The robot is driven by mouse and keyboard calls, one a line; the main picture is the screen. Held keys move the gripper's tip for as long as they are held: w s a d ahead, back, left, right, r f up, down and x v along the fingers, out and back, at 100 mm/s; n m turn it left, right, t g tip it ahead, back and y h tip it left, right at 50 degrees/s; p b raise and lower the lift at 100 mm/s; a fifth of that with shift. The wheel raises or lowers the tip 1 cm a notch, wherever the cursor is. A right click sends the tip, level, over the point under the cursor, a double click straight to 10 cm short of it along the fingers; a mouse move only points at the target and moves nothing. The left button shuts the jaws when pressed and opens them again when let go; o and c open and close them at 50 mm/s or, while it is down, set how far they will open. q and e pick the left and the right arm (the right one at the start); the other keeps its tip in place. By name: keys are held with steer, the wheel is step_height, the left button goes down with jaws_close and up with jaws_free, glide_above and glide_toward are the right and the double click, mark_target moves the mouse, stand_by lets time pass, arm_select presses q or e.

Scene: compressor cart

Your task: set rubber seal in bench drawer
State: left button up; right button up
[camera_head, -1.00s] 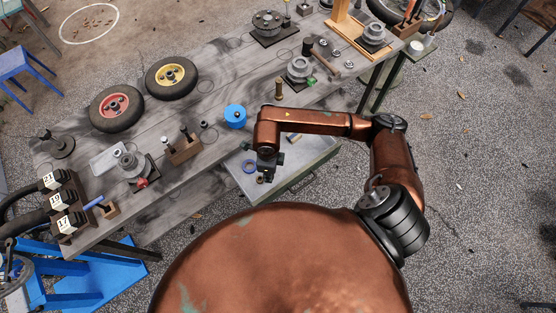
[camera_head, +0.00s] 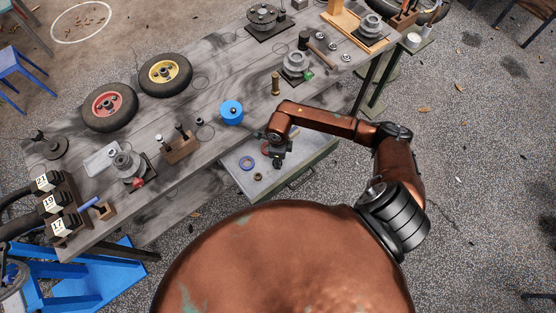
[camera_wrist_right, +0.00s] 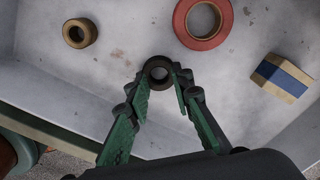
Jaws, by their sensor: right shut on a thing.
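The rubber seal (camera_wrist_right: 158,70) is a small black ring between the fingertips of my right gripper (camera_wrist_right: 163,84) in the wrist view. The gripper is shut on it. In the head view my right gripper (camera_head: 277,158) is over the open bench drawer (camera_head: 312,152), and the seal is too small to make out there. The pale drawer floor (camera_wrist_right: 115,75) shows below the seal in the wrist view; whether the seal touches it I cannot tell. My left gripper is in neither view.
Bare drawer floor lies around the gripper.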

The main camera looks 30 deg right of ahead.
steer(key=shift+f, duration=0.15)
steer(key=o, duration=0.8)
step_height(320, 180, up, 12)
steer(key=shift+r+p, duration=0.25)
steer(key=shift+p, duration=0.45)
